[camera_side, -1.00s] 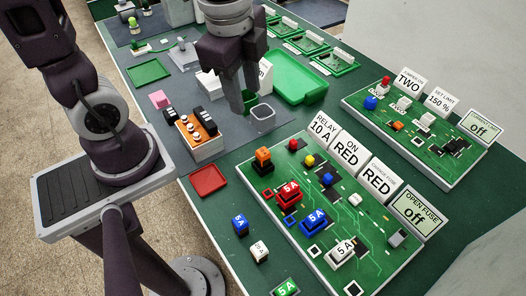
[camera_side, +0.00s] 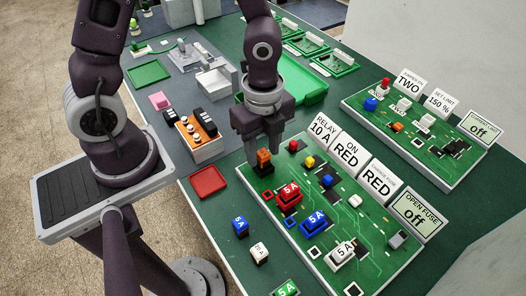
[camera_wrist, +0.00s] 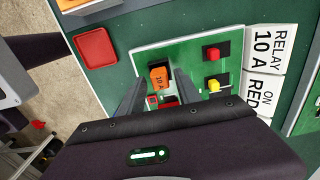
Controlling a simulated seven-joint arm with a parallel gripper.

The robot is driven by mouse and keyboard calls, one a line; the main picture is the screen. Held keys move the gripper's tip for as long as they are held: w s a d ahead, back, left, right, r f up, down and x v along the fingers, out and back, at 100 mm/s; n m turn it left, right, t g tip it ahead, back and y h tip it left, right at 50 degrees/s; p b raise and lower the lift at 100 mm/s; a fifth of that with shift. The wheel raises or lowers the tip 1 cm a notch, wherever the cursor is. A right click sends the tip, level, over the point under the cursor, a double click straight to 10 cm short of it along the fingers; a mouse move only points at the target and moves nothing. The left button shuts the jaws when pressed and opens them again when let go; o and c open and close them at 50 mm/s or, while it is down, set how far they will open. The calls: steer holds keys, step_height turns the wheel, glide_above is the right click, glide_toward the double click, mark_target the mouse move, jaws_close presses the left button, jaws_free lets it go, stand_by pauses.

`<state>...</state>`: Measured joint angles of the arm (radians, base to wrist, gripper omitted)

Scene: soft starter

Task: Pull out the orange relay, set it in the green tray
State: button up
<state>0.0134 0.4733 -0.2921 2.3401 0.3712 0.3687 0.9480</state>
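The orange relay (camera_side: 263,156) sits upright in a black socket at the left corner of the near green circuit board (camera_side: 352,215). In the wrist view the relay (camera_wrist: 158,77), marked 10 A, shows between my finger tips. My gripper (camera_side: 262,143) points down just above the relay, with its fingers apart and nothing held. Whether a finger touches the relay I cannot tell. A flat green tray (camera_side: 149,72) lies at the upper left of the table. A larger green tray (camera_side: 312,91) lies behind my gripper, partly hidden by it.
A red tray (camera_side: 208,181) lies left of the board. Red, blue and white 5A fuses and small coloured parts stand close to the relay on the board. Label cards (camera_side: 347,152) stand along its far edge. An orange terminal block (camera_side: 198,138) stands behind the red tray.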

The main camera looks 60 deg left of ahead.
mark_target(263, 153)
steer(key=shift+c, duration=0.2)
jaws_close()
stand_by(0.3)
steer(key=shift+r, duration=1.7)
